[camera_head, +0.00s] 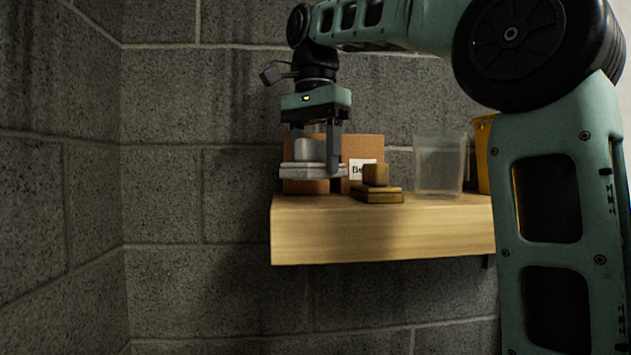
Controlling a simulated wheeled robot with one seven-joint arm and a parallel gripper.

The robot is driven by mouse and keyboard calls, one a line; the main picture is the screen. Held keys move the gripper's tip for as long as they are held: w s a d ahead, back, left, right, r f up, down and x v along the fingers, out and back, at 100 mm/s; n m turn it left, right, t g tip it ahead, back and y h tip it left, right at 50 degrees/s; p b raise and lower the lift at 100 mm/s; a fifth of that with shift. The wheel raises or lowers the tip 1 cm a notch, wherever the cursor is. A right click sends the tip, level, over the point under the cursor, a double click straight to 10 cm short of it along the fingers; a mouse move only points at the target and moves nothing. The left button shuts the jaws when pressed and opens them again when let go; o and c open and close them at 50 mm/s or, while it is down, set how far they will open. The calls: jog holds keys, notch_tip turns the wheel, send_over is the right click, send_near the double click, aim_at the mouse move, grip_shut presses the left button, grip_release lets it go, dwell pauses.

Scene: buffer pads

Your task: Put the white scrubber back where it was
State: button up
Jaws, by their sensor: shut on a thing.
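The white scrubber (303,150) is in my gripper (316,163), above the left end of the wooden shelf (380,234). It has an upright block-shaped grip and a flat light-grey base (300,171). My gripper points down with its fingers on the grip. The base looks level. It seems to hang a little above the shelf top, in front of a brown cardboard box (375,147), though the exact gap is hard to judge.
A yellow-brown scrubber (378,191) of like shape sits on the shelf just right of the held one. A clear bin (439,164) and a yellow container (483,152), partly hidden by my arm, stand further right. A block wall is behind; open air lies left of the shelf.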

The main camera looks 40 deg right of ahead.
aim_at(315, 178)
jog(key=shift+f, duration=1.75)
jog(key=shift+f, duration=0.15)
jog(key=o, duration=1.2)
jog(key=shift+c, duration=0.2)
notch_tip(315, 178, up, 11)
jog(key=p, duration=0.3)
jog(key=shift+s, duration=0.1)
jog(key=shift+r+p, duration=0.7)
